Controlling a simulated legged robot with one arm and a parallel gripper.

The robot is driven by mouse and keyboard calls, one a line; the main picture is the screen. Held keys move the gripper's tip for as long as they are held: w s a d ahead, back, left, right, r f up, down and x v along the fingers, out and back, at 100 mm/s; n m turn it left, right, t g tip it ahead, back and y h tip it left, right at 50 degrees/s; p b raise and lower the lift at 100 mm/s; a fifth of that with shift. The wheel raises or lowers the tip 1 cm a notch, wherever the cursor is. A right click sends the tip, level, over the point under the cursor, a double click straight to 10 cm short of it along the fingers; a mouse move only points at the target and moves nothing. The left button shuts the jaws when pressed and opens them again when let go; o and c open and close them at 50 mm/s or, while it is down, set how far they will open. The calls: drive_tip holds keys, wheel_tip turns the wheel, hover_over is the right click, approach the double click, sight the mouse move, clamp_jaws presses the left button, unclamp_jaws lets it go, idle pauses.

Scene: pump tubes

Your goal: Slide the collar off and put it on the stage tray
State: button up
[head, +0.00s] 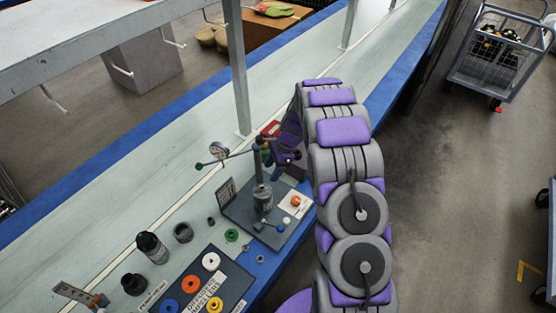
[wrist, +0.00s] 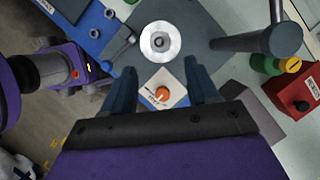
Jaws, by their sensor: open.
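The collar is not certain. The likeliest piece is a pale metal round part (wrist: 160,41) with a hole in its middle, seen from above in the wrist view. In the head view a grey cylinder (head: 263,198) stands on the dark base plate (head: 240,213) of a stand with a post. A white labelled square (head: 297,204) with an orange knob-like piece lies at the plate's right; it also shows in the wrist view (wrist: 176,98). I cannot tell which surface is the stage tray. My gripper (wrist: 160,82) is open and empty, its fingers apart above the plate, short of the round part.
A red box (wrist: 293,100) and a thick grey post (wrist: 262,42) are close to my gripper. A dark board (head: 205,270) with coloured rings, a black bottle (head: 151,247) and a dark cup (head: 183,232) stand at the left. A rail upright (head: 238,80) rises behind.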

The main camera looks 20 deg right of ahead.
sight(264, 187)
drive_tip(key=x, duration=0.2)
drive_tip(key=b+x, duration=0.1)
drive_tip(key=x, duration=0.5)
drive_tip(key=shift+d+f, duration=0.1)
drive_tip(key=shift+d, duration=0.2)
drive_tip(key=shift+a+f+b, duration=0.35)
drive_tip(key=shift+a+f, duration=0.05)
drive_tip(key=shift+f, duration=0.1)
drive_tip(key=shift+c, duration=0.2)
drive_tip(key=shift+d, duration=0.15)
drive_tip(key=shift+c, duration=1.4)
clamp_jaws()
drive_tip(key=shift+r+p, duration=0.75)
drive_tip(key=shift+r, duration=0.05)
drive_tip(key=shift+r+p, duration=1.4)
drive_tip(key=shift+r, duration=0.75)
